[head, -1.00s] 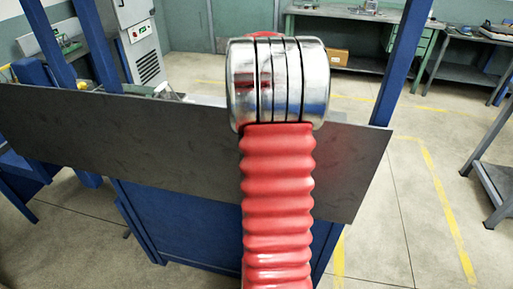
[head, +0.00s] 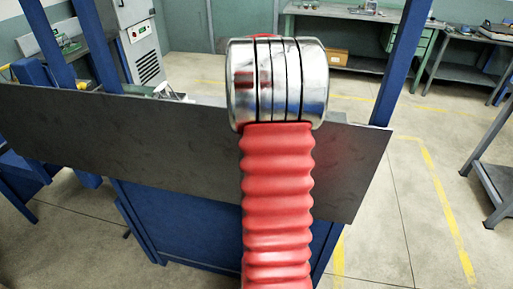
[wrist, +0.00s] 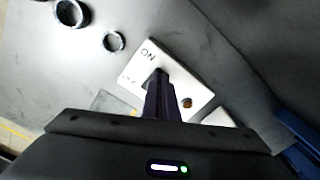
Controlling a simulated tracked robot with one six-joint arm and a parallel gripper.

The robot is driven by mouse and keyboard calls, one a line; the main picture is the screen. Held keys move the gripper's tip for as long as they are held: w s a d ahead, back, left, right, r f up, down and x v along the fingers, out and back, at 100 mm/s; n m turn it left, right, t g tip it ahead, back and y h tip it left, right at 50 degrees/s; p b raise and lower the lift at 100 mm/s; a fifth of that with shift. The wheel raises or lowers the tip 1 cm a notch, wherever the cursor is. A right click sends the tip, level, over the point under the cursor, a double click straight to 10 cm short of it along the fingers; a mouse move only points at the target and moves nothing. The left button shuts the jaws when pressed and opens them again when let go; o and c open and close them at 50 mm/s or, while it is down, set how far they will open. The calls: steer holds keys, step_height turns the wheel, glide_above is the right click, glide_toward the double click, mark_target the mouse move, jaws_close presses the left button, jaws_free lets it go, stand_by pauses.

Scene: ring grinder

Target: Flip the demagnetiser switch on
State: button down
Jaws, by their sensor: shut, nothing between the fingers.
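The demagnetiser (wrist: 200,92), a pale box marked "ON", lies in the middle of the wrist view. A small brownish-orange round spot (wrist: 187,103) shows on its face. My gripper (wrist: 157,76) is shut and empty, with its dark fingertips over the box's face just below the "ON" marking. The switch itself cannot be told apart from the dark fingertips, and whether they touch it is unclear. A second marking left of the fingers is too blurred to read. In the head view my red arm and its metal joint block the middle, and neither gripper nor box shows.
Two dark rings, a larger one (wrist: 72,12) and a smaller one (wrist: 114,41), lie on the grey surface at upper left. A dark grey panel (head: 120,140) and blue posts (head: 402,60) stand before me in the head view. Workbenches (head: 345,18) line the back wall.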

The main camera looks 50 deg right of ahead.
steer(key=shift+f, duration=0.35)
stand_by(0.3)
steer(key=shift+r, duration=0.1)
step_height(320, 180, up, 7)
stand_by(1.1)
stand_by(0.5)
